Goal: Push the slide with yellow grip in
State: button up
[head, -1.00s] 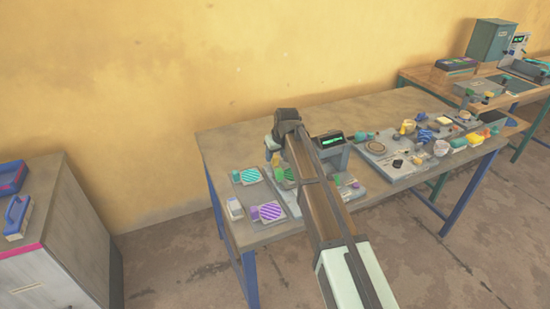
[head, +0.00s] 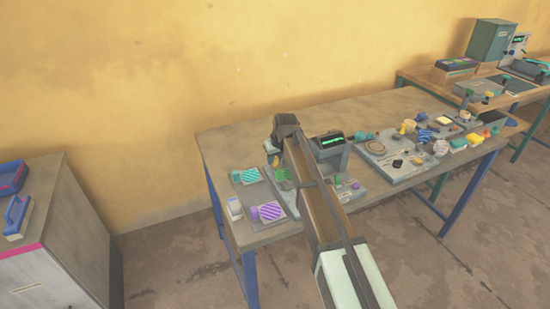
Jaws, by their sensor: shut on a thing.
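A small green piece (head: 281,174) shows just left of my arm.
A teal striped plate (head: 245,176) and a purple striped plate (head: 268,212) lie left of the press. A white bottle (head: 235,208) stands at the bench's left edge. Another fixture (head: 385,150) with several small parts is at the right. The back left of the workbench (head: 225,145) is clear.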

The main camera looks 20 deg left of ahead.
grip_shut()
jog(key=shift+w, duration=0.1)
jog(key=shift+w+d, duration=1.3)
jog(key=shift+d, duration=0.05)
jog(key=o, duration=0.7)
grip_release()
